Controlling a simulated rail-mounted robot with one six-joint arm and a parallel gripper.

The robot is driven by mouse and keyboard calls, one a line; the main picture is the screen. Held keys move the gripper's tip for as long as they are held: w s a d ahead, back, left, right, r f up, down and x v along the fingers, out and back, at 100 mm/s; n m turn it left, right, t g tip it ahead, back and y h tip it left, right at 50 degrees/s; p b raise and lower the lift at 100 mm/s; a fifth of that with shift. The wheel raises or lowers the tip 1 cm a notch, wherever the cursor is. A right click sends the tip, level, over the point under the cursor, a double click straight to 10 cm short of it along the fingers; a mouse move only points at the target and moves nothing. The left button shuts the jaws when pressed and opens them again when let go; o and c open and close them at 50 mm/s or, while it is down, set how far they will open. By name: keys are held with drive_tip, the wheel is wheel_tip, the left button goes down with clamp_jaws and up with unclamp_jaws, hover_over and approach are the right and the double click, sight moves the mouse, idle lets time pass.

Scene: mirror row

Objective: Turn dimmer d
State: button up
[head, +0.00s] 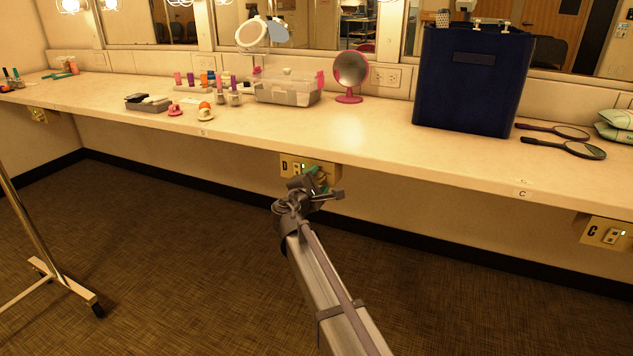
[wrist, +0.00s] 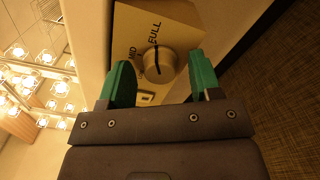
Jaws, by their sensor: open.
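Dimmer d is a cream box (head: 288,166) marked D under the counter's front edge, in the middle of the head view. In the wrist view, its round silver knob (wrist: 160,64) shows with a dark pointer line and the words MID and FULL beside it. The line points roughly toward FULL. My gripper (head: 318,181) is at the box, and its green fingers also show in the wrist view (wrist: 162,80). They are open, one on each side of the knob, with gaps visible. I cannot tell how deep they reach around it. In the head view my gripper hides the knob.
The white counter (head: 380,140) runs above the dimmer. A second dimmer box marked C (head: 606,234) is at the right. A dark blue bin (head: 470,90), a pink mirror (head: 350,74) and a clear box (head: 287,90) stand on the counter. The floor below is clear around my arm.

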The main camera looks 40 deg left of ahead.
drive_tip(key=v, duration=1)
drive_tip(key=shift+s, duration=0.3)
drive_tip(key=shift+d, duration=0.1)
